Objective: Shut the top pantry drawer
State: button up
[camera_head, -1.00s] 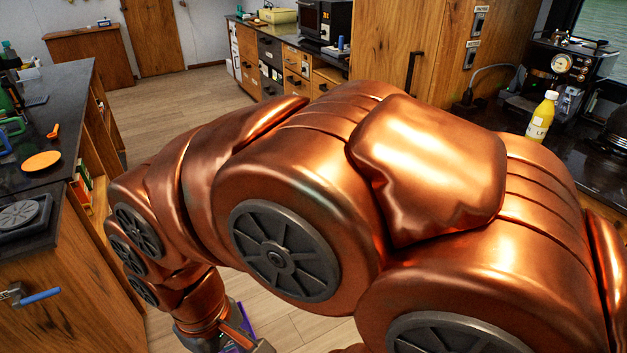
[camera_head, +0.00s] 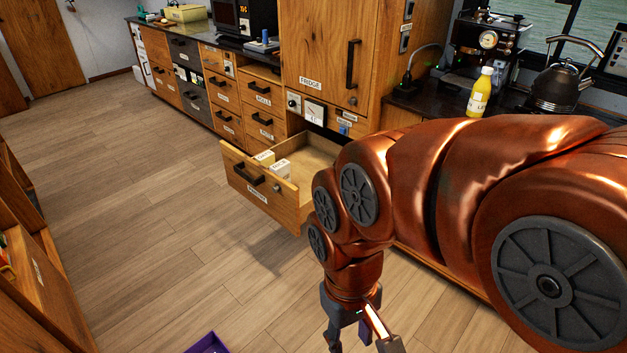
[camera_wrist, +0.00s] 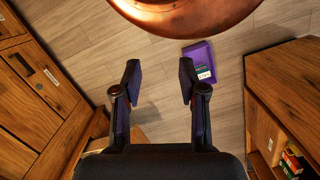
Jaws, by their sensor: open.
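A wooden drawer (camera_head: 258,190) stands pulled out below the fridge cabinet in the head view. Its front has a dark handle and a label too small to read surely. Small pale boxes (camera_head: 281,171) stand inside it, and the rest of its inside looks bare. My gripper (camera_head: 362,338) hangs low over the floor, in front of the drawer and to its right in the picture, apart from it. In the wrist view my gripper (camera_wrist: 158,82) is open, with nothing between its dark fingers.
A purple object (camera_head: 208,344) lies on the floor and also shows in the wrist view (camera_wrist: 199,60). A fridge cabinet (camera_head: 325,55) rises behind the drawer. A yellow bottle (camera_head: 479,95) and a kettle (camera_head: 556,85) stand on the right counter. The floor left of the drawer is clear.

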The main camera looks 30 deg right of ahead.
aim_at(308, 152)
jog(key=z, duration=0.2)
jog(key=k, duration=0.65)
jog(key=z, duration=0.3)
jog(key=i, duration=1.3)
jog(key=u, duration=1)
jog(key=i, duration=0.25)
jog(key=u, duration=0.25)
